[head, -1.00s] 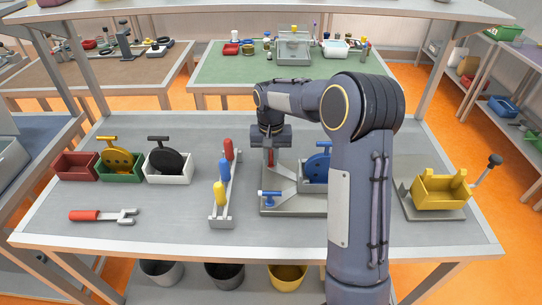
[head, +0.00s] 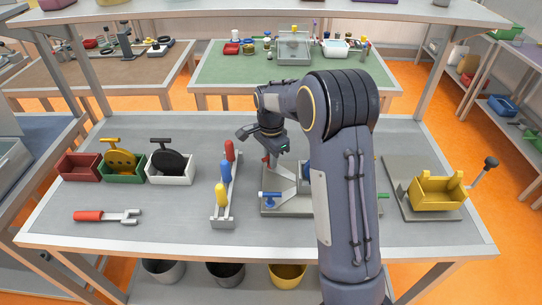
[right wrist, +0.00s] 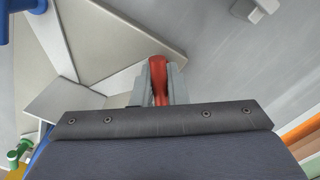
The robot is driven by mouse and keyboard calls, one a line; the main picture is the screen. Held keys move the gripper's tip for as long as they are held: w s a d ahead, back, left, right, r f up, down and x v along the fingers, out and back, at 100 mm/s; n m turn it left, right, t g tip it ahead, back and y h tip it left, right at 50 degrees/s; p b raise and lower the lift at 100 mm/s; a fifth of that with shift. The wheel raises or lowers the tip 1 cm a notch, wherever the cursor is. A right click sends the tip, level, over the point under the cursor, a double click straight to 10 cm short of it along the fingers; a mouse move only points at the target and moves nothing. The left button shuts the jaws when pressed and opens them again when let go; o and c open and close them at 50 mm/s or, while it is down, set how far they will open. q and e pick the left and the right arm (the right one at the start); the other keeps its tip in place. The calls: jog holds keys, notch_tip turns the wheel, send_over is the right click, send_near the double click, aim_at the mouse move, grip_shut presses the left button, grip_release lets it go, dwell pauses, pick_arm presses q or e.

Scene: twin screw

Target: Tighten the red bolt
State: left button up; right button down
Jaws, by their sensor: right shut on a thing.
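The red bolt (right wrist: 160,88) shows in the right wrist view between the two grey fingers of my right gripper (right wrist: 160,80), which is shut on it. In the head view, only a small red part of the bolt (head: 265,160) shows at the back left of the grey fixture (head: 268,206). My right gripper (head: 272,156) is there too, its wrist turned sideways, and my arm hides much of the fixture. A blue bolt (head: 268,196) sits at the fixture's front left. My left gripper is not in view.
A rack with red, blue (head: 225,170) and yellow handles stands left of the fixture. Red, green and white bins (head: 170,178) and a red-handled fork tool (head: 105,216) lie farther left. A yellow bin (head: 438,193) sits on a plate at right.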

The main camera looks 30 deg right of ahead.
jog(key=m+p, duration=0.1)
jog(key=m, duration=0.3)
jog(key=shift+r+m, duration=0.15)
jog(key=shift+m, duration=0.15)
jog(key=shift+m+p, duration=1.1)
jog(key=shift+m, duration=1.2)
jog(key=c, duration=1.4)
grip_release()
notch_tip(320, 180, up, 8)
jog(key=shift+f+b, duration=0.2)
jog(key=shift+b, duration=0.2)
